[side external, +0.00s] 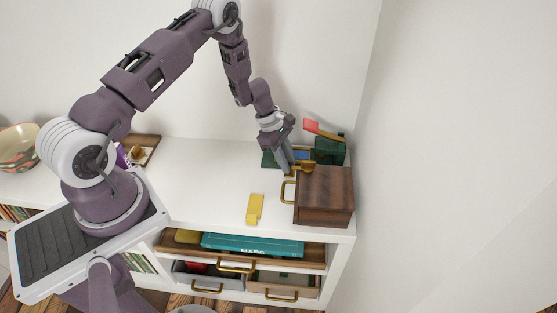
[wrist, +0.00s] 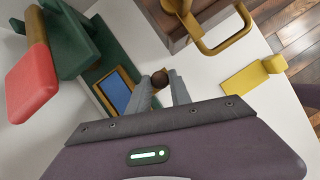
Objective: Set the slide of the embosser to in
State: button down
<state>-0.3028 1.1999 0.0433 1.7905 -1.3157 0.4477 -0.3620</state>
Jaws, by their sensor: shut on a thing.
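The embosser (side external: 330,150) is a dark green device with a red-ended lever (side external: 318,128). It stands at the back right of the white top, partly hidden behind a wooden box and my gripper. In the wrist view its green body (wrist: 75,45) is at the upper left, with the red lever end (wrist: 32,85) raised. Its slide (wrist: 115,92), a blue plate in a wooden frame, shows outside the upright body along the green base. My gripper (wrist: 161,84) is shut on a small brown knob (wrist: 160,75) beside the slide's edge. The knob's attachment is hidden.
A wooden box (side external: 325,195) with a brass handle (side external: 288,191) stands close in front of the embosser. A yellow block-like piece (side external: 255,208) lies left of it. An open drawer (side external: 312,254) holds a teal box. The white top (side external: 200,180) is clear at middle left.

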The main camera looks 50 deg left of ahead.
jog(key=shift+w, duration=0.1)
jog(key=c, duration=1.2)
grip_release()
jog(key=v, duration=0.7)
jog(key=shift+o, duration=0.2)
